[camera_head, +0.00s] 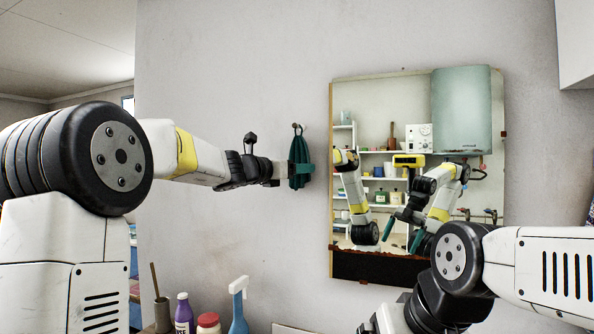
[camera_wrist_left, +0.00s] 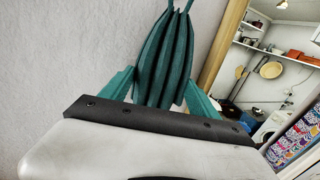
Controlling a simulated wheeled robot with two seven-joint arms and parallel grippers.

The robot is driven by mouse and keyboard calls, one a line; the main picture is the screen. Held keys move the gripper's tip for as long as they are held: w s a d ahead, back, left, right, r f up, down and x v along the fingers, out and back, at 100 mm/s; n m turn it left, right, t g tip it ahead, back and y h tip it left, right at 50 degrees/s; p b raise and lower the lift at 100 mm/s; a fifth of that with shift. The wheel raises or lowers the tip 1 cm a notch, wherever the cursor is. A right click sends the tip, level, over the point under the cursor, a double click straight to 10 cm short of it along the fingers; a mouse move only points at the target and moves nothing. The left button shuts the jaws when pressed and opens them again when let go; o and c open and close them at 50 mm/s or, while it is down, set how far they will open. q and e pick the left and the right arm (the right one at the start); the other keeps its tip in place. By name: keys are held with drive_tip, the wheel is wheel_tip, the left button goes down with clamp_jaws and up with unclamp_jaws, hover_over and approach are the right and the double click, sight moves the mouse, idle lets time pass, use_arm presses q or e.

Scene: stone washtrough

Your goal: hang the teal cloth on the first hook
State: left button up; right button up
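The teal cloth (camera_head: 299,158) hangs in folds against the wall, its gathered top at a small hook (camera_head: 297,127). In the left wrist view the cloth (camera_wrist_left: 163,60) narrows to its top at the upper edge, where the hook itself is not clear. My left gripper (camera_head: 303,170) is at the cloth's lower half. Its teal fingers (camera_wrist_left: 160,85) stand apart on either side of the cloth, with slim gaps.
A mirror (camera_head: 375,100) hangs on the wall just right of the cloth and reflects my arms and shelves. Below stand a blue spray bottle (camera_head: 238,308), a purple bottle (camera_head: 184,315) and a red-lidded jar (camera_head: 208,322). The wall around the cloth is otherwise bare.

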use_arm(q)
drive_tip(key=o, duration=0.4)
drive_tip(key=v, duration=0.8)
drive_tip(key=s+f+m+g+y, duration=0.1)
drive_tip(key=s+f+m+g, duration=0.2)
drive_tip(key=s+f+m, duration=0.5)
drive_tip(key=s+f+m+g+y, duration=0.15)
drive_tip(key=s+f+m, duration=0.25)
drive_tip(key=s+m, duration=0.4)
drive_tip(key=s+a+f+m+g+y, duration=0.1)
drive_tip(key=s+a+f+m+y, duration=0.1)
drive_tip(key=s+a+f+m, duration=0.1)
drive_tip(key=s+a+f+m+g+y, duration=0.1)
drive_tip(key=s+a+f+m+y, duration=0.1)
drive_tip(key=s+a+f+m, duration=0.2)
drive_tip(key=s+a+f+m+g+y, duration=0.1)
drive_tip(key=s+a+f+m+y, duration=0.1)
drive_tip(key=s+f+m, duration=0.4)
drive_tip(key=shift+s+a+f+g, duration=0.1)
drive_tip(key=shift+s+a+f, duration=0.1)
drive_tip(key=shift+s+f, duration=0.5)
drive_tip(key=shift+s+a+f+g, duration=0.15)
drive_tip(key=shift+s+a+f, duration=0.15)
drive_tip(key=shift+s, duration=0.75)
drive_tip(key=shift+s+a+f+g, duration=0.1)
drive_tip(key=shift+s+a+f, duration=0.05)
drive_tip(key=shift+s+f, duration=0.6)
drive_tip(key=shift+s+r, duration=0.1)
drive_tip(key=shift+r, duration=0.1)
